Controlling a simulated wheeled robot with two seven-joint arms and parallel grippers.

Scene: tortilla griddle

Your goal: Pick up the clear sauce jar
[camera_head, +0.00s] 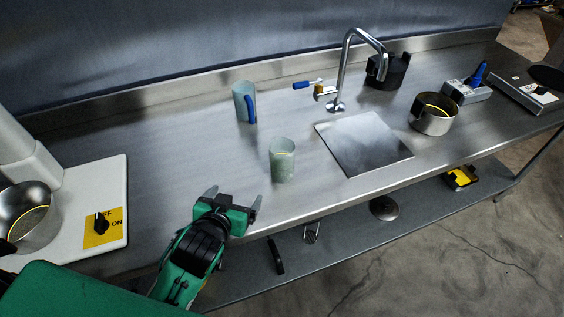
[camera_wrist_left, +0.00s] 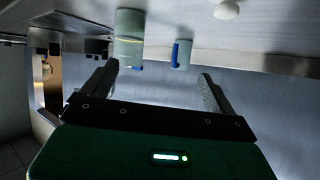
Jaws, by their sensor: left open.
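A clear, greenish cylindrical jar (camera_head: 282,160) stands upright on the steel counter (camera_head: 190,150), left of the square plate. It also shows in the left wrist view (camera_wrist_left: 129,40), beyond one fingertip. My left gripper (camera_head: 234,197) is open and empty near the counter's front edge, in front and to the left of the jar, apart from it. Its spread fingers show in the left wrist view (camera_wrist_left: 159,73). My right gripper is in neither view.
A mug with a blue handle (camera_head: 241,101) stands behind the jar. A faucet (camera_head: 344,75) and a flat square plate (camera_head: 362,143) are to the right. A steel pot (camera_head: 433,118) is farther right.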

